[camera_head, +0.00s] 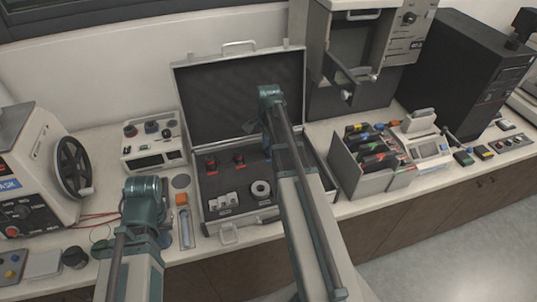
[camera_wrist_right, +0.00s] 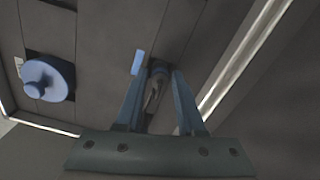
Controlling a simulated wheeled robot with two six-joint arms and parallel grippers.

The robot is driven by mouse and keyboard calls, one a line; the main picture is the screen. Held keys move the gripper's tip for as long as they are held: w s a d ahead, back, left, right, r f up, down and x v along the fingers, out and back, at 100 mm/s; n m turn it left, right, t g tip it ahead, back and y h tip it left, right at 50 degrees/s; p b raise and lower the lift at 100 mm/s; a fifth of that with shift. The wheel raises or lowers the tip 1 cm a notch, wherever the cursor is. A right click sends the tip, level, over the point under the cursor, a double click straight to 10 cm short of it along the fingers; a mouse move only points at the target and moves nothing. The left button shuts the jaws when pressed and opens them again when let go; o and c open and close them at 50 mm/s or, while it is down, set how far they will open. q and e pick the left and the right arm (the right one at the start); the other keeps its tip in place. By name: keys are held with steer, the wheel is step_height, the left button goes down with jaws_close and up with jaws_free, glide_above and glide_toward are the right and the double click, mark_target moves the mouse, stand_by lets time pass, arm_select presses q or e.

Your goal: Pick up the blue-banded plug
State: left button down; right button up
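In the right wrist view, my right gripper (camera_wrist_right: 159,75) is over the open case, its two fingers apart. A narrow dark and grey piece (camera_wrist_right: 157,88) shows in the gap between them; I cannot tell whether it is the plug, and neither finger clearly touches it. A small blue strip (camera_wrist_right: 138,62) shows by the left fingertip. A round blue-grey knobbed piece (camera_wrist_right: 46,80) sits in a slot further left. In the head view, my right arm hides part of the case, and no blue-banded plug can be made out. My left gripper (camera_head: 145,205) is left of the case; its fingers are hidden.
The open case (camera_head: 205,212) holds red-marked plugs (camera_head: 239,160), white blocks (camera_head: 226,200) and a pale ring (camera_head: 261,190). Its raised lid (camera_head: 215,100) stands behind. A divided rack (camera_head: 360,180) is close on the right; a handwheel machine (camera_head: 45,150) stands left.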

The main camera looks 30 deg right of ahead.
jaws_close()
arm_select(q)
steer(key=shift+r, duration=0.15)
arm_select(e)
steer(key=shift+r, duration=0.1)
